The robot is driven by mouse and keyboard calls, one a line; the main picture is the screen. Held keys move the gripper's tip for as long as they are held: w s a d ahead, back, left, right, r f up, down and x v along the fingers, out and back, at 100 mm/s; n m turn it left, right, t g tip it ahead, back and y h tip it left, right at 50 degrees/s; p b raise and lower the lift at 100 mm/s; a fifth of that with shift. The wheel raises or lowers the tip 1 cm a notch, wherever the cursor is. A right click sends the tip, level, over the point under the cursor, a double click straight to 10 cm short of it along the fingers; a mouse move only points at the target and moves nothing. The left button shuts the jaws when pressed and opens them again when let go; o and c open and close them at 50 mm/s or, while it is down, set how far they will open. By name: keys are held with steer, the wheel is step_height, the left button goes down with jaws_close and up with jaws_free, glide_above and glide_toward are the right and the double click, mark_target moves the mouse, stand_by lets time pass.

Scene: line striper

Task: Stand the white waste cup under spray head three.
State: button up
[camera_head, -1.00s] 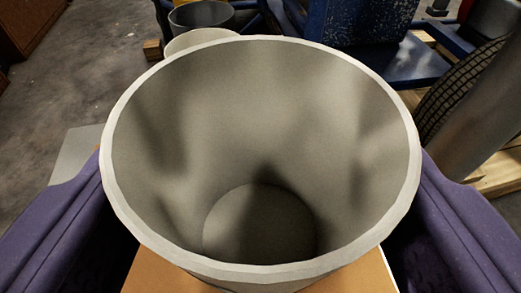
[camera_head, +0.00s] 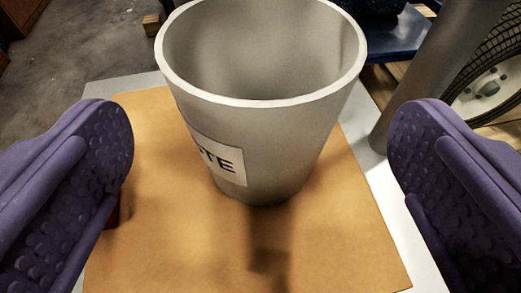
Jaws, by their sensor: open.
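The white waste cup (camera_head: 275,140) stands upright on a tan board (camera_head: 340,240) in the upper middle of the camera_head view. A label ending in "TE" shows on its side, and its inside looks empty. My gripper (camera_head: 262,150) is open, with one purple padded finger at each side of the picture. Both fingers are apart from the cup, and the cup stands just beyond and between them. No spray head can be made out in this view.
The tan board lies on a pale sheet or plate (camera_head: 408,228). A grey post (camera_head: 440,70) rises close to the right of the cup, with a spoked wheel (camera_head: 490,88) behind it. A small red thing (camera_head: 112,215) is partly hidden by the left finger. Concrete floor lies at upper left.

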steer(key=p+v, duration=0.1)
steer(key=v, duration=0.7)
steer(key=shift+s, duration=0.1)
